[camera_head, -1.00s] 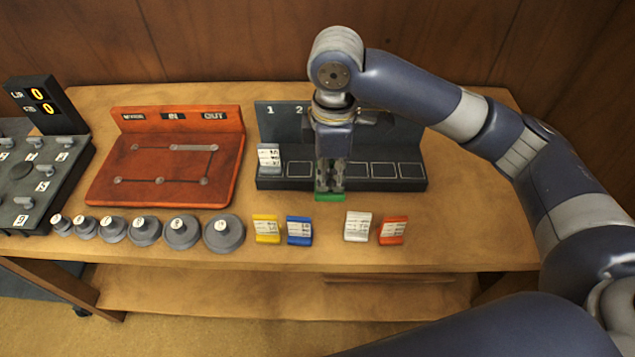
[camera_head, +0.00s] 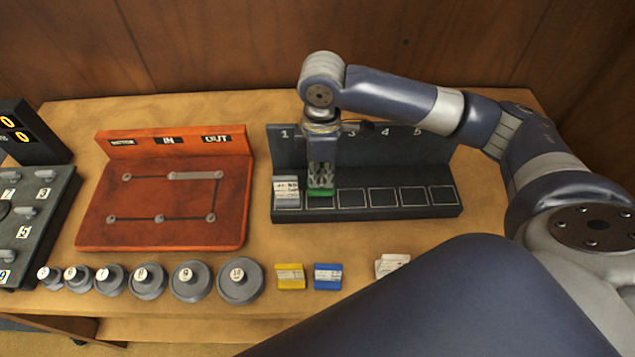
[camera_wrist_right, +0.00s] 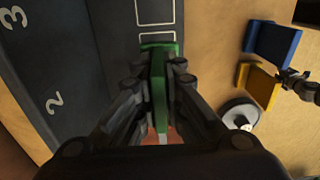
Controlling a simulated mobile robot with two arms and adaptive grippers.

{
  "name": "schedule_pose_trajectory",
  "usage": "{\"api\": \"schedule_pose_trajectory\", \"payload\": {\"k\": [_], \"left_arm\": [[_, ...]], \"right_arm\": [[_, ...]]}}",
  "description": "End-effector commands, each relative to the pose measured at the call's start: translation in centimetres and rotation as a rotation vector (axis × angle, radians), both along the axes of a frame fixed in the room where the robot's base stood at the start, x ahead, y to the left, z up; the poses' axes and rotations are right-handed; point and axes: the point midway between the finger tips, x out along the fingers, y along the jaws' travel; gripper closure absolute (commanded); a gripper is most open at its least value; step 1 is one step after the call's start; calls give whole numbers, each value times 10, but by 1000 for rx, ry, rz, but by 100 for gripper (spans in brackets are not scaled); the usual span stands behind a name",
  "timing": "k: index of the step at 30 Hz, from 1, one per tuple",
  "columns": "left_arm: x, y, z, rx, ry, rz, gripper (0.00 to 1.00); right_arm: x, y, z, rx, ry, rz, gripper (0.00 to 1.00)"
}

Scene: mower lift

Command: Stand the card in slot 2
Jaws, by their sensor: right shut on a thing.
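The black numbered rack (camera_head: 375,214) stands on the table with a row of outlined slots. My right gripper (camera_head: 321,185) points down at the rack and is shut on the green card (camera_head: 320,193). The card is at slot 2 (camera_head: 320,203), just right of the white card (camera_head: 286,192) standing in slot 1. I cannot tell whether it touches the slot floor. The right wrist view shows the green card (camera_wrist_right: 160,95) between the fingers, with the rack (camera_wrist_right: 90,60) to its left. My left gripper does not show in the head view.
A yellow card (camera_head: 290,276), a blue card (camera_head: 327,276) and another white card (camera_head: 390,264) stand in front of the rack. Several grey weights (camera_head: 240,282) and an orange board (camera_head: 160,200) are to the left. Slots 3 to 5 are empty.

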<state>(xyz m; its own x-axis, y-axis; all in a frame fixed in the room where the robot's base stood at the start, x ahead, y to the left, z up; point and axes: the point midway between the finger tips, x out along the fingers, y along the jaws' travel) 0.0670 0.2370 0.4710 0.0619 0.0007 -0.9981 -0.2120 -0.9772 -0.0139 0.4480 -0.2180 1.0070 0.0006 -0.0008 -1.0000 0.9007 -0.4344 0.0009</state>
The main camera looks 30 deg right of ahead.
Motion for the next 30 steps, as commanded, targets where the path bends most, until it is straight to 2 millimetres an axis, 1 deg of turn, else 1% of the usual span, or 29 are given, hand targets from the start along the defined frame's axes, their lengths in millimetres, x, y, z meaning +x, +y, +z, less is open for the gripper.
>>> {"api": "schedule_pose_trajectory", "payload": {"k": [2, 5, 8, 12, 15, 19, 22, 24, 25, 26, 30], "left_arm": [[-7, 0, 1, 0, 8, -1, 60], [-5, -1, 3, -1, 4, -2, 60], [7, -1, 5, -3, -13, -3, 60], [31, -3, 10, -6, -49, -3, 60], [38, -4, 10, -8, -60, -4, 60], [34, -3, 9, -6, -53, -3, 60], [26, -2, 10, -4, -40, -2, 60], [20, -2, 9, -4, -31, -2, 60], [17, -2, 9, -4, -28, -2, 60], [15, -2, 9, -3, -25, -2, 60], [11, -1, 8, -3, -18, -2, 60]], "right_arm": [[1, 0, -5, 0, -1, -1, 100], [0, 0, -13, 0, 0, 0, 100], [0, 0, -26, -1, 2, 0, 100], [0, 0, -43, 0, 0, 0, 100], [1, 0, -45, 1, -3, 1, 100], [1, 0, -45, 0, -2, 1, 100], [0, 0, -47, 0, -1, 0, 100], [1, 0, -47, 0, -2, 0, 80], [1, 0, -47, 0, -2, 0, 73], [1, 0, -47, 0, -2, 0, 71], [1, 0, -47, 0, -2, 0, 71]]}}
